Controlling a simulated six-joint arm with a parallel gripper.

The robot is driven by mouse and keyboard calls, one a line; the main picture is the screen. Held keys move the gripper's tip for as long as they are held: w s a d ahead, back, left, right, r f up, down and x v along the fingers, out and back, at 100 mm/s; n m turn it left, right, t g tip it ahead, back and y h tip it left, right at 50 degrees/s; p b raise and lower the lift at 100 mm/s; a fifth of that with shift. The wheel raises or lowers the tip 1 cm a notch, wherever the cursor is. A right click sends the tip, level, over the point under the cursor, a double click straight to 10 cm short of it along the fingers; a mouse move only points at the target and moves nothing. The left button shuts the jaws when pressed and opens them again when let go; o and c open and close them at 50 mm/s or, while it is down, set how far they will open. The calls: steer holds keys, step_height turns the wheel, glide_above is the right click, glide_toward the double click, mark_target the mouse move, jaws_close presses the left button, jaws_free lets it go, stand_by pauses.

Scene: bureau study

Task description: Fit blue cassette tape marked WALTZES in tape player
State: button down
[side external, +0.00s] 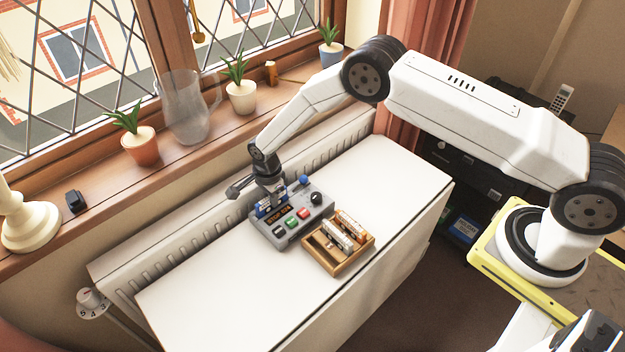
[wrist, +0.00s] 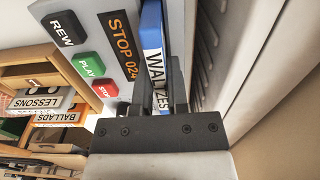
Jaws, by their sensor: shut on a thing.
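The blue cassette tape (wrist: 153,55) marked WALTZES is between the fingers of my gripper (wrist: 152,95) in the wrist view, its white label facing the camera. In the side view the blue cassette (side external: 268,209) shows just under my gripper (side external: 269,195), at the back part of the grey tape player (side external: 290,219). My gripper is shut on the cassette. The tape player (wrist: 95,20) has REW, green PLAY and red STOP keys and a display reading STOP 024. The slot is hidden, so I cannot tell how far in the cassette sits.
A radiator (side external: 120,272) and the sill with potted plants (side external: 138,145) and a glass jug (side external: 187,110) lie behind. The white tabletop (side external: 200,300) is clear at front left.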

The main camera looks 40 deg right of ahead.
steer(key=shift+f, duration=0.45)
stand_by(0.3)
steer(key=shift+c, duration=1.6)
jaws_free()
steer(key=shift+r, duration=0.15)
steer(key=shift+r, duration=3.4)
